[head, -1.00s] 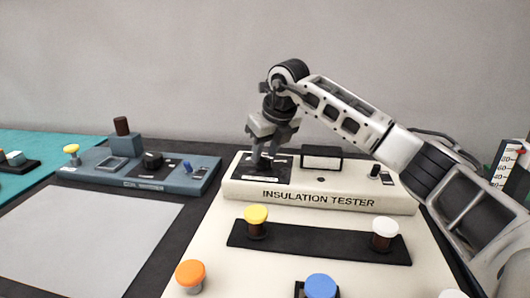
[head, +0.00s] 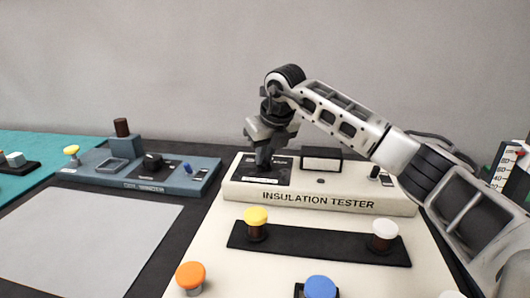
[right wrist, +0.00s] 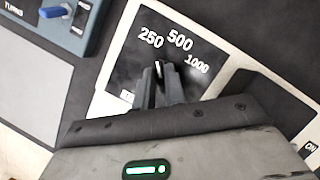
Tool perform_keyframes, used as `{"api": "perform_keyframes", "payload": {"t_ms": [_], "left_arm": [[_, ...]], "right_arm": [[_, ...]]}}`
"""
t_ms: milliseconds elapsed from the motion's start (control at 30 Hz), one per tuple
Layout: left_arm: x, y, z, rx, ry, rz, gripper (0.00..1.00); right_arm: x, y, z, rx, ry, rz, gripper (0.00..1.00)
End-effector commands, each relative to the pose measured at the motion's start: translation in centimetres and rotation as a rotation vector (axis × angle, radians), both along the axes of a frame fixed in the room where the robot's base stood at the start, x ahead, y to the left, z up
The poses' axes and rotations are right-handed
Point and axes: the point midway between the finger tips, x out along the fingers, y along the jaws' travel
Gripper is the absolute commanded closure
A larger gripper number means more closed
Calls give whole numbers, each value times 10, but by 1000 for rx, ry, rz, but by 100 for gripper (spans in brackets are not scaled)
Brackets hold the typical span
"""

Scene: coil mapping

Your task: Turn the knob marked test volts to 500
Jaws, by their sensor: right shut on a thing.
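The insulation tester (head: 320,198) is a cream box with a black dial panel (head: 284,176) at its left end. My right gripper (head: 264,164) points down over that panel. In the right wrist view its two fingers (right wrist: 160,88) are shut on the dark test volts knob (right wrist: 158,70), which has a white pointer line. The marks 250, 500 and 1000 (right wrist: 180,41) are printed around it. The line points up towards the 250 and 500 side; its exact setting is hard to tell. The fingers hide much of the knob. My left gripper is not in view.
A blue-grey coil device (head: 140,172) with knobs stands to the left. A black strip (head: 318,243) with a yellow-capped post (head: 256,222) and a white-capped post (head: 384,234) lies in front of the tester. A grey mat (head: 80,235) is bare.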

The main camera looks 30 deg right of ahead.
Motion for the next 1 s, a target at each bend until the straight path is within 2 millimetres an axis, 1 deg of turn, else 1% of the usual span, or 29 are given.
{"api": "perform_keyframes", "payload": {"t_ms": [300, 600, 800, 1000], "left_arm": [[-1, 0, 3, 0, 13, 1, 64], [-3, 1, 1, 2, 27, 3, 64], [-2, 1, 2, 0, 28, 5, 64], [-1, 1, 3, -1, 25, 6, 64]], "right_arm": [[0, 2, 2, -1, -1, -240, 100], [1, 2, 1, -1, 0, -483, 100], [1, 3, 2, -1, -2, -604, 100], [1, 3, 1, 1, -3, -676, 100]]}}
